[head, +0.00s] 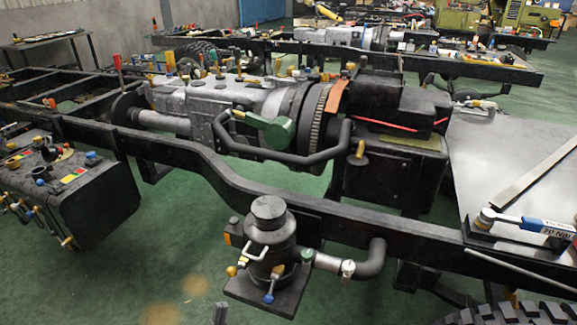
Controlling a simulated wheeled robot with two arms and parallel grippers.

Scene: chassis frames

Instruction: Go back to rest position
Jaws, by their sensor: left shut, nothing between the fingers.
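My left gripper (219,314) shows only as a small dark tip at the bottom edge of the head view, left of centre. It is shut and empty, and the rest of it is cut off by the frame. It is below and in front of a black canister unit (269,225) on the near rail and appears apart from it. My right gripper is not in view.
A black chassis rail (400,224) runs across the front. A grey gearbox and engine (220,105) sit behind it. A black tank (95,200) is at left. A metal plate (505,150) with a blue-handled wrench (535,225) is at right. Green floor (150,265) is clear at lower left.

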